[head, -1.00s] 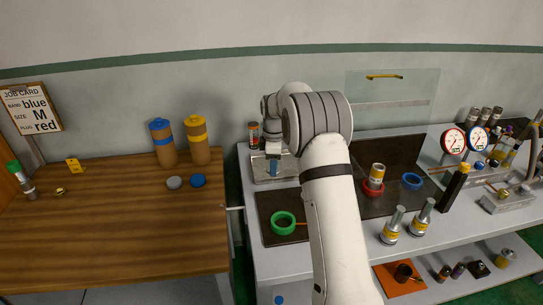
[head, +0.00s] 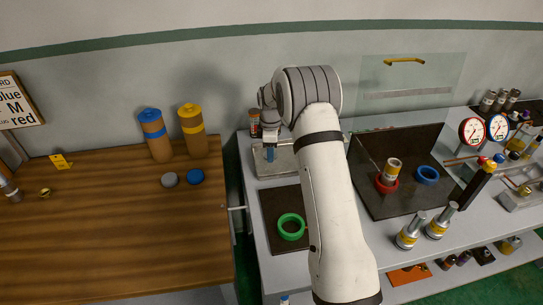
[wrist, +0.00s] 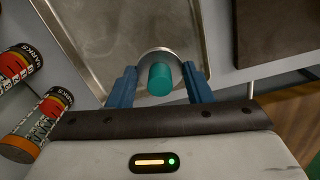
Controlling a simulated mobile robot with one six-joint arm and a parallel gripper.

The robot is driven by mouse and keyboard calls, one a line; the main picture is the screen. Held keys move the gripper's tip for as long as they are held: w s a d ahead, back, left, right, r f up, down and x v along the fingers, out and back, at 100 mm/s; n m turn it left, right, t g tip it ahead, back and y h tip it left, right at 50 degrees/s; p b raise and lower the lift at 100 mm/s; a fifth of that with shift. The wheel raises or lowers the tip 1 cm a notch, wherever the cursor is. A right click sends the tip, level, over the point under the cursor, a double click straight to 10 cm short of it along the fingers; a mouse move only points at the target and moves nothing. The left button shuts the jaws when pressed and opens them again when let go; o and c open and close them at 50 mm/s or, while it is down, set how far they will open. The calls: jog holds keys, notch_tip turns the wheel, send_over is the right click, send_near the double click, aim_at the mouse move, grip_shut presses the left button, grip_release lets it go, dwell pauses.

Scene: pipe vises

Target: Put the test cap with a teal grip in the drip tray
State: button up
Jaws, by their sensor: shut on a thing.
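My gripper (wrist: 160,82) has its blue fingers shut on the test cap with a teal grip (wrist: 160,78). The cap has a silver round body at the fingertips, and its teal grip points toward the wrist camera. The metal drip tray (wrist: 100,35) lies under the cap in the wrist view; I cannot tell whether they touch. In the head view, the drip tray (head: 280,166) is at the left back of the grey bench, and my gripper (head: 270,155) is over it. My arm hides part of the bench, and the cap is not clear there.
A dark mat with a green ring (head: 291,226) is in front of the tray. A striped can (head: 254,122) stands behind it, and labelled cans (wrist: 45,110) show close by in the wrist view. A wooden table (head: 110,235) is left, across a gap. Gauges and fittings fill the right.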

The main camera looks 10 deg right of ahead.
notch_tip(320, 180, down, 4)
jog(key=shift+d+r+p, duration=0.1)
jog(key=shift+r+p, duration=0.05)
jog(key=shift+p, duration=0.25)
jog(key=shift+s, duration=0.1)
jog(key=o, duration=1)
jog(key=shift+o, duration=0.2)
